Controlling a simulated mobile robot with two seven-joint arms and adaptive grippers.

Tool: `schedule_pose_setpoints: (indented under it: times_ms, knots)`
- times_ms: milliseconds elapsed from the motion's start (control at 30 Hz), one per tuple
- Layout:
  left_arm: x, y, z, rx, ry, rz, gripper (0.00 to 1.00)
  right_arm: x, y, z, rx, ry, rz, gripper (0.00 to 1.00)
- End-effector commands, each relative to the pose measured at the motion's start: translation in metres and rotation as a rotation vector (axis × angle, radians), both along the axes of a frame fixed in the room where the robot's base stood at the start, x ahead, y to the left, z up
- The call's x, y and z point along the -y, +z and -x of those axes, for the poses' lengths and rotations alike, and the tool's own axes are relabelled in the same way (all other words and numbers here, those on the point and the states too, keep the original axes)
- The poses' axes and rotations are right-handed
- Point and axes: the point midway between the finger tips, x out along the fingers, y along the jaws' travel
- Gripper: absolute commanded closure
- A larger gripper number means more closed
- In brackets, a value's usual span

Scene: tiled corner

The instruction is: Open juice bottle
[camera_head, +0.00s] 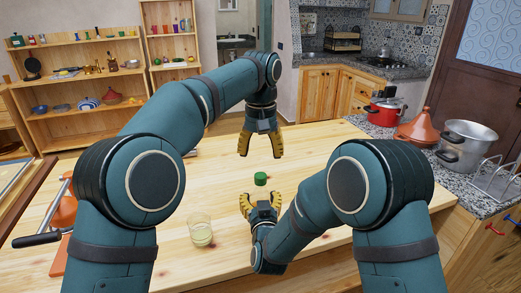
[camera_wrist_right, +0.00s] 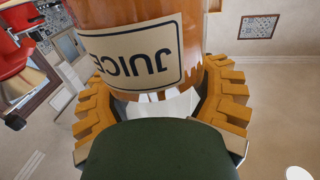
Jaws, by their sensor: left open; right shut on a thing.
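My right gripper (camera_head: 261,201) is low over the table and shut on the juice bottle. In the right wrist view the bottle's amber body (camera_wrist_right: 205,62) sits between my yellow fingers (camera_wrist_right: 160,105), its JUICE label upside down. A green cap (camera_head: 261,179) shows just above my right gripper in the head view. I cannot tell whether it is on the bottle, whose body does not show clearly there. My left gripper (camera_head: 260,153) is open and empty, pointing down, with its fingertips above the cap in the picture and apart from it.
A glass (camera_head: 201,231) stands on the wooden table (camera_head: 330,140) left of my right gripper. An orange tool with a dark handle (camera_head: 38,240) is at the left edge. A red pot (camera_head: 385,111), a tagine (camera_head: 418,130) and a steel pot (camera_head: 465,143) stand on the right counter.

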Motion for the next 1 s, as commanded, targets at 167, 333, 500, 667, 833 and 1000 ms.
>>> schedule_pose_setpoints:
  times_ms: [167,333,500,667,833,1000]
  knots:
    - [-0.0004,-0.0005,-0.0001,-0.001,-0.329,0.0,0.39,-0.0001,-0.0001,0.0001,0.0,0.0,0.0,1.0]
    - [-0.0004,-0.0007,0.0,-0.003,-0.649,0.002,0.39,-0.0001,-0.0001,0.0001,0.0,0.0,0.0,1.0]
    - [-0.0002,-0.0006,0.0001,-0.003,-0.969,0.003,0.39,-0.0001,-0.0001,0.0001,0.0,0.0,0.0,1.0]
    - [-0.0002,-0.0006,0.0002,-0.003,-1.269,0.004,0.39,-0.0001,-0.0001,0.0001,0.0,0.0,0.0,1.0]
    - [-0.0003,-0.0005,0.0002,-0.004,-1.589,0.007,0.39,-0.0001,-0.0001,0.0001,0.0,0.0,0.0,1.0]
    - [-0.0004,-0.0003,0.0002,-0.003,-1.909,0.007,0.39,-0.0001,-0.0001,0.0001,0.0,0.0,0.0,1.0]
